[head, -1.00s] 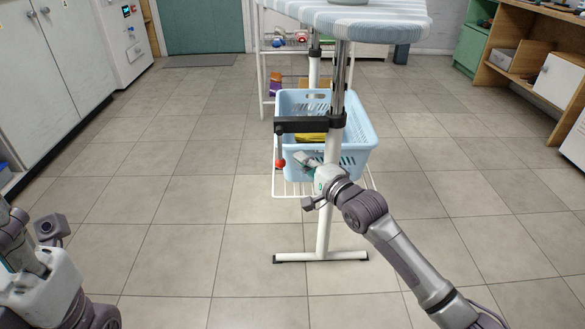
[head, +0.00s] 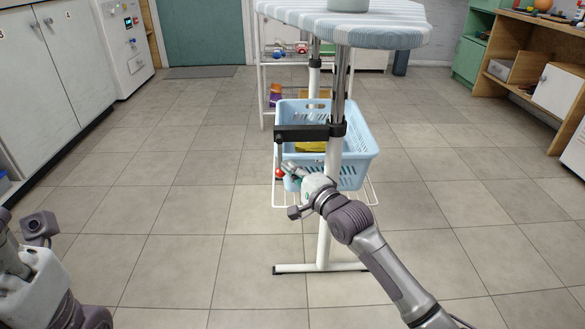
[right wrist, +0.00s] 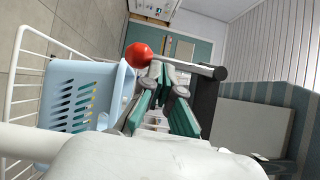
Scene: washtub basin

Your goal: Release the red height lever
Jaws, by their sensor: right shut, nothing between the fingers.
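The red height lever is a thin rod with a red ball knob (head: 281,173), hanging below the black clamp (head: 302,134) on the ironing board's post. In the right wrist view the red knob (right wrist: 139,55) lies just beyond the fingertips, with its grey rod running right to the black clamp. My right gripper (head: 288,167) is shut and empty beside the knob. Its teal-padded fingers (right wrist: 160,72) come together close by the rod; I cannot tell if they touch it. My left gripper (head: 12,245) is partly cut off at the lower left edge, its fingers unclear.
A light blue basket (head: 357,155) sits on a white wire rack behind the post. The striped ironing board (head: 385,30) is above. The white foot (head: 300,268) stands on the floor. Tiled floor (head: 180,215) is clear to the left.

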